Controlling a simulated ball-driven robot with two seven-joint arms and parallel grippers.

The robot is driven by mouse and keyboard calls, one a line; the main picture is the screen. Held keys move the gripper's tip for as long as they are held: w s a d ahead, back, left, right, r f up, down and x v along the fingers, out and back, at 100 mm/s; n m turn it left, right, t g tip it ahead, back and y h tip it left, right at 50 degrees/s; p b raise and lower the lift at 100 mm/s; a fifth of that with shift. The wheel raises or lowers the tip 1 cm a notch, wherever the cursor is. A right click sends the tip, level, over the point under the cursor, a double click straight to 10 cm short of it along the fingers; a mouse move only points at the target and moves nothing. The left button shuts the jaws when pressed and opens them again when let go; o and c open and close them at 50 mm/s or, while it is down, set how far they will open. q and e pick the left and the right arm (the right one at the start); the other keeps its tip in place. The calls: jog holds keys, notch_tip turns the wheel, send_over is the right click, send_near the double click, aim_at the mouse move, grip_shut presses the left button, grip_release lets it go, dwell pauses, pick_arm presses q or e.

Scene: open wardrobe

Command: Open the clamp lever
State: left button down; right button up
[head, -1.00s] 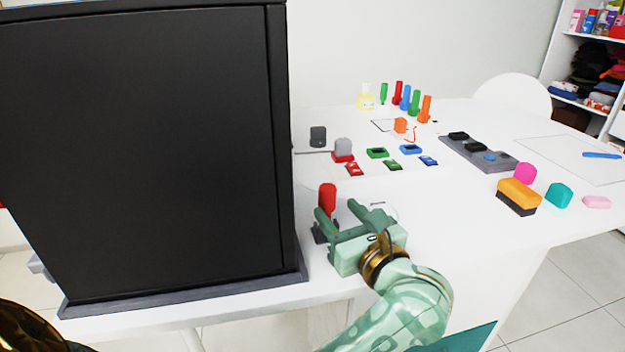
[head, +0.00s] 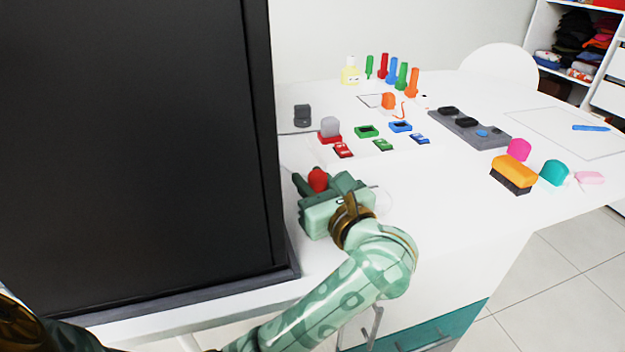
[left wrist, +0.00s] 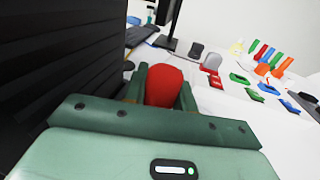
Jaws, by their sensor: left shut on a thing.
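The clamp's red lever handle (head: 318,180) is between the fingers of my left gripper (head: 328,183), near the table's left front part beside the tall black panel. The left gripper is shut on the handle. In the left wrist view the rounded red handle (left wrist: 165,86) sits between the two green fingers, filling the gap. The dark clamp base under the handle is hidden by the gripper in both views. My right gripper is not in view.
The tall black cabinet (head: 130,150) stands close on the left of the gripper. Small red, green and blue blocks, a grey tray (head: 470,130) and an orange brush (head: 514,171) lie further right and back. The white tabletop right of the gripper is clear.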

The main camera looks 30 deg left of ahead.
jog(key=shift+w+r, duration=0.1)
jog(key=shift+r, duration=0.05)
pick_arm(q)
jog(key=shift+w+a+r+g+h+p, duration=0.1)
jog(key=shift+w+a+g+h+p, duration=0.25)
jog(key=shift+h+p, duration=0.55)
jog(key=shift+w+a+m+g+h+p, duration=0.15)
jog(key=shift+a+m+g+h+p, duration=0.25)
jog(key=shift+p, duration=0.55)
jog(key=shift+w+a+f+g+h+p, duration=0.35)
jog(key=shift+w+f+g+h+p, duration=0.25)
jog(key=shift+h+p, duration=0.6)
jog(key=shift+w+a+f+g+h+p, duration=0.1)
jog(key=shift+a+f+g+h+p, duration=0.15)
jog(key=shift+f+g+h+p, duration=0.3)
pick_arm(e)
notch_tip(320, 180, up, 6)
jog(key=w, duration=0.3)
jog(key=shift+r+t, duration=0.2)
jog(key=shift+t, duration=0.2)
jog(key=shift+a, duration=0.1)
pick_arm(q)
jog(key=c, duration=1.1)
grip_release()
